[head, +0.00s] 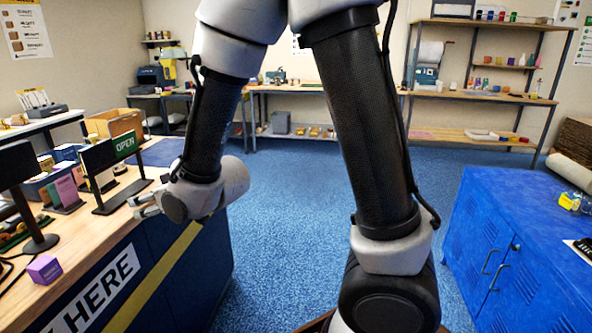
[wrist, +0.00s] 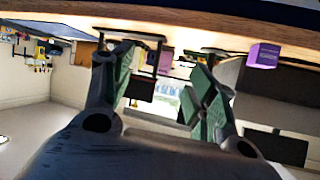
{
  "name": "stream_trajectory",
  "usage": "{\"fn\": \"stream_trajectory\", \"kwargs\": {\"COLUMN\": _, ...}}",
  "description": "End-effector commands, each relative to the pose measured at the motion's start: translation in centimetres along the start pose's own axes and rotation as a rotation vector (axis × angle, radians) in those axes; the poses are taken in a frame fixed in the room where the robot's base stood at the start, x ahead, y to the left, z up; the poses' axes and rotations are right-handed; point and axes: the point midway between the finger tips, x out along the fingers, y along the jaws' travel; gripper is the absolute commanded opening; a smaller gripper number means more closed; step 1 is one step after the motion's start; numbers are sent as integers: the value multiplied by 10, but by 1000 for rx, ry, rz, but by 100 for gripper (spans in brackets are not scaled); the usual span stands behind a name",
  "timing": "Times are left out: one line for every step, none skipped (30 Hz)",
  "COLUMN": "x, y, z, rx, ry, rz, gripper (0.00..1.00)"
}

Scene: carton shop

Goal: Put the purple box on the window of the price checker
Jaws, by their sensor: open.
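The purple box (head: 44,269) is a small cube on the wooden counter (head: 85,243), near its front edge at the left. It also shows in the wrist view (wrist: 263,54), which looks upside down, beyond the fingers and to the right. My gripper (head: 148,204) is at the counter's edge, right of the box and well apart from it. In the wrist view its two green-padded fingers (wrist: 165,88) are spread with nothing held between them. A black screen on a stand (head: 15,165) is behind the box; I cannot tell whether it is the price checker, and no window is clear.
A blue cabinet (head: 520,245) is at the right. The blue floor (head: 285,220) between is clear.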

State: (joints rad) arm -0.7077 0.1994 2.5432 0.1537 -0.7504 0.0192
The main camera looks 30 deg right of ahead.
Motion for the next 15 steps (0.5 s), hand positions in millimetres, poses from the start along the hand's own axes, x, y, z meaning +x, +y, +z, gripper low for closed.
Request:
{"fn": "stream_trajectory", "kwargs": {"x": -23, "y": 31, "z": -13, "rx": 29, "ry": -43, "rz": 47, "gripper": 58}}
{"fn": "stream_trajectory", "kwargs": {"x": -37, "y": 47, "z": -15, "rx": 44, "ry": -82, "rz": 71, "gripper": 58}}
{"fn": "stream_trajectory", "kwargs": {"x": -57, "y": 66, "z": -16, "rx": 62, "ry": -133, "rz": 102, "gripper": 58}}
{"fn": "stream_trajectory", "kwargs": {"x": -75, "y": 80, "z": -16, "rx": 78, "ry": -172, "rz": 125, "gripper": 58}}
{"fn": "stream_trajectory", "kwargs": {"x": -93, "y": 93, "z": -16, "rx": 94, "ry": -210, "rz": 149, "gripper": 58}}
{"fn": "stream_trajectory", "kwargs": {"x": -120, "y": 109, "z": -14, "rx": 114, "ry": -262, "rz": 181, "gripper": 58}}
{"fn": "stream_trajectory", "kwargs": {"x": -141, "y": 120, "z": -11, "rx": 131, "ry": -301, "rz": 205, "gripper": 58}}
{"fn": "stream_trajectory", "kwargs": {"x": -163, "y": 129, "z": -7, "rx": 149, "ry": -340, "rz": 229, "gripper": 58}}
{"fn": "stream_trajectory", "kwargs": {"x": -194, "y": 139, "z": -2, "rx": 172, "ry": -391, "rz": 260, "gripper": 58}}
{"fn": "stream_trajectory", "kwargs": {"x": -216, "y": 145, "z": 3, "rx": 190, "ry": -428, "rz": 284, "gripper": 58}}
{"fn": "stream_trajectory", "kwargs": {"x": -239, "y": 149, "z": 9, "rx": 209, "ry": -464, "rz": 306, "gripper": 58}}
{"fn": "stream_trajectory", "kwargs": {"x": -267, "y": 153, "z": 17, "rx": 235, "ry": -510, "rz": 334, "gripper": 58}}
{"fn": "stream_trajectory", "kwargs": {"x": -287, "y": 154, "z": 22, "rx": 252, "ry": -540, "rz": 353, "gripper": 58}}
{"fn": "stream_trajectory", "kwargs": {"x": -306, "y": 154, "z": 28, "rx": 269, "ry": -571, "rz": 371, "gripper": 58}}
{"fn": "stream_trajectory", "kwargs": {"x": -328, "y": 153, "z": 36, "rx": 291, "ry": -606, "rz": 392, "gripper": 58}}
